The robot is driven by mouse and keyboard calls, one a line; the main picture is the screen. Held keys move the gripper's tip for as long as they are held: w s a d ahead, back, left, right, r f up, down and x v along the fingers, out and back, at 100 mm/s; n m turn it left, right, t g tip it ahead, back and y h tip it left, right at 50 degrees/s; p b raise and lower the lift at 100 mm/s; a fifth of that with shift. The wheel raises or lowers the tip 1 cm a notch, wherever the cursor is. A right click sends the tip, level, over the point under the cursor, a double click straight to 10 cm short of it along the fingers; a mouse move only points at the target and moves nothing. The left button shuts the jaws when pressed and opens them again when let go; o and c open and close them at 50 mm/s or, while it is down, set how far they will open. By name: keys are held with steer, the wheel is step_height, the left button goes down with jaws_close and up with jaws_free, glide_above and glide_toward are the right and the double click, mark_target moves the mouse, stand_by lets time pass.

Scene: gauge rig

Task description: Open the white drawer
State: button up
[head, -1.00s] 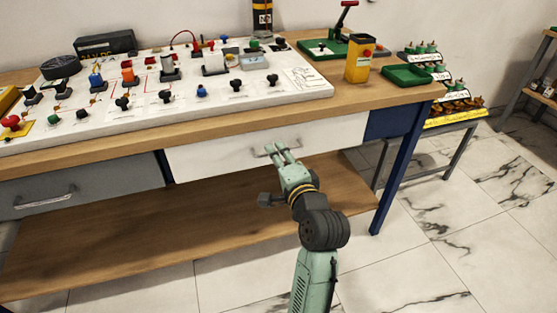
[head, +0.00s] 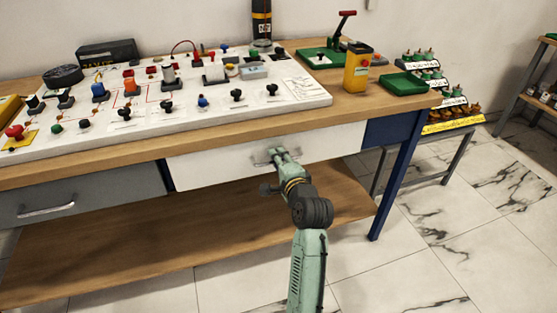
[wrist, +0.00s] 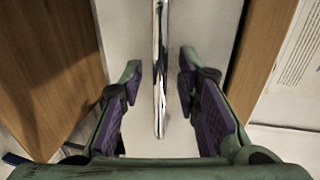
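The white drawer (head: 225,162) is under the benchtop and looks shut, its front flush with the bench. Its metal bar handle (head: 262,161) is near the middle of the front. My gripper (head: 275,154) is at the handle. In the wrist view, the handle (wrist: 160,75) stands between the two fingers of my gripper (wrist: 158,85), against the white drawer front (wrist: 198,22). The fingers are apart, with a gap on each side of the bar, so the gripper is open and holds nothing. In the head view my gripper covers part of the handle.
A grey drawer (head: 110,192) with its own handle is to the left. The wooden benchtop (head: 350,108) carries a white board (head: 300,98) with several components. A lower wooden shelf (head: 200,230) and a blue leg (head: 394,190) are below.

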steer(key=shift+c, duration=0.2)
jaws_close()
stand_by(0.7)
